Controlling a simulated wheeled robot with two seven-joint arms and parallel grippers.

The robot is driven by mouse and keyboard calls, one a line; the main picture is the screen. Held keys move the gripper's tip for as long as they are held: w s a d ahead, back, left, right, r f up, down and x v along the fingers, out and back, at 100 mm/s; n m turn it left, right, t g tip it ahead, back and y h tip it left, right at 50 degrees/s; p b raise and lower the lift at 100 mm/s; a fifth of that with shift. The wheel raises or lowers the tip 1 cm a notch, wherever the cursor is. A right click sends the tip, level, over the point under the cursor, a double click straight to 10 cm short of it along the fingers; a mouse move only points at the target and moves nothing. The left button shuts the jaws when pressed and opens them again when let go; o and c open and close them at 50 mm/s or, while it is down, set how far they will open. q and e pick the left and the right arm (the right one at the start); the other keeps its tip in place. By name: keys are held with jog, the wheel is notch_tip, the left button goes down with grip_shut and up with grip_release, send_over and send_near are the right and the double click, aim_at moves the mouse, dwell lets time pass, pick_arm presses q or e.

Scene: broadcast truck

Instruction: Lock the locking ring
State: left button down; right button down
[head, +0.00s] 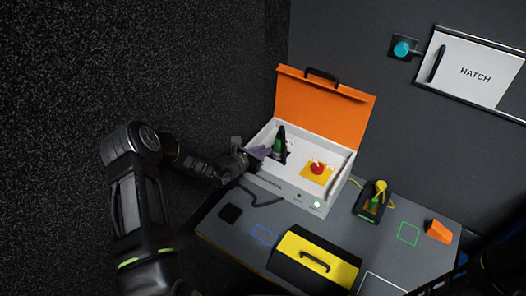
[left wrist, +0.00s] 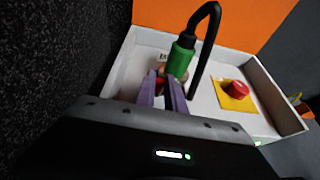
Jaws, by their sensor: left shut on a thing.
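A green sleeve with a black cable (head: 278,146) stands upright at the left end of the open white case (head: 335,200). In the left wrist view the green sleeve (left wrist: 181,58) shows close up, its cable looping up and right. My left gripper (head: 265,152) reaches in over the case's left wall. In the left wrist view its purple fingers (left wrist: 166,85) are shut at the sleeve's lower end. I take the part between them to be the locking ring; the fingertips mostly hide it. My right gripper is not in view.
The case has a raised orange lid (head: 322,105) and a red button on a yellow plate (head: 317,170). A yellow and black toolbox (head: 315,262), a black holder with a yellow-topped item (head: 371,200) and an orange block (head: 438,231) stand on the table.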

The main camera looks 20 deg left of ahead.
pick_arm(q)
jog(key=shift+w+a+m+g+h+b, duration=0.2)
jog(key=shift+w+a+m+h+b, duration=0.05)
jog(key=shift+m+h, duration=0.3)
jog(key=shift+w+a+m+g+h+b, duration=0.2)
jog(key=shift+a+m+h+b, duration=0.05)
jog(key=shift+m+h, duration=0.25)
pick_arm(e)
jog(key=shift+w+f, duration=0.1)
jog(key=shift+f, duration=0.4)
pick_arm(q)
jog(key=c, duration=1.4)
grip_release()
